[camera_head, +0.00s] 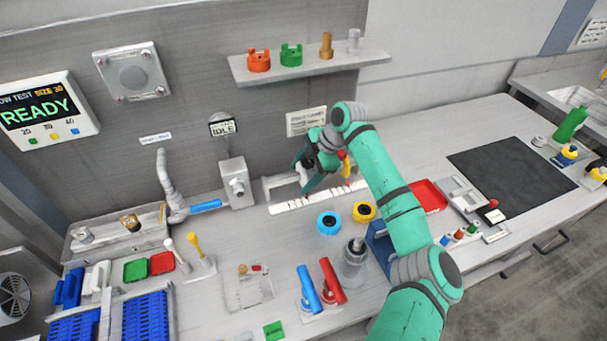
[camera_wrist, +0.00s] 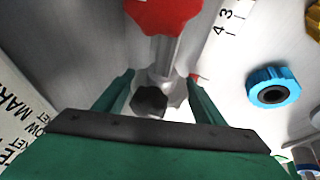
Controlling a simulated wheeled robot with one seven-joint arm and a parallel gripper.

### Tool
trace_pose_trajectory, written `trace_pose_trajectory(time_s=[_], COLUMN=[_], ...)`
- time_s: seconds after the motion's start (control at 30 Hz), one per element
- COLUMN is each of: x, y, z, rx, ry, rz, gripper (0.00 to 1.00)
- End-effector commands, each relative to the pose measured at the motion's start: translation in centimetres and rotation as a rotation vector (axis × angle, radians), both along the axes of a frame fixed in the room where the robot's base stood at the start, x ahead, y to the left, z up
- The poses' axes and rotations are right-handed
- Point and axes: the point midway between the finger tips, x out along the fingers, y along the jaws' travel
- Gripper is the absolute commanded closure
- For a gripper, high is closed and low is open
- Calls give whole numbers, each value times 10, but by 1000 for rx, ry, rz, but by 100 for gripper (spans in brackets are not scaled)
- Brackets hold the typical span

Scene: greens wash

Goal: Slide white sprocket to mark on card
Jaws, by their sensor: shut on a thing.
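My gripper (camera_head: 310,176) is low over the back of the bench and also shows in the wrist view (camera_wrist: 160,86). Its green fingers are shut on a pale piece with a dark centre, which I take as the white sprocket (camera_wrist: 176,97); the fingers partly cover it. The white card (camera_head: 290,206), a long strip with dark ticks, lies just in front of the gripper. Its numbers 3 and 4 show on the card in the wrist view (camera_wrist: 229,18). A small red mark (camera_wrist: 195,76) shows close beside the right finger.
A blue sprocket (camera_head: 328,223) and a yellow one (camera_head: 363,211) lie in front of the card. A grey box (camera_head: 236,184) stands left of the card, and a red tray (camera_head: 429,196) lies right.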

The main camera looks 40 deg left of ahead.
Motion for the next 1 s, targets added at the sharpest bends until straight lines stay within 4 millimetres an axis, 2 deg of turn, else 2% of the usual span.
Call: trace_pose_trajectory(time_s=[0.03, 0.1, 0.5, 0.67, 1.0], x=[1, 0, 1, 7, 21], y=[2, 2, -1, -11, -36], z=[2, 2, 6, 26, 80], rx=[7, 7, 3, 4, 4], ry=[-2, -3, -2, -2, -2], rz=[-1, -1, 0, -2, -4], gripper=[34, 18, 18, 18, 18])
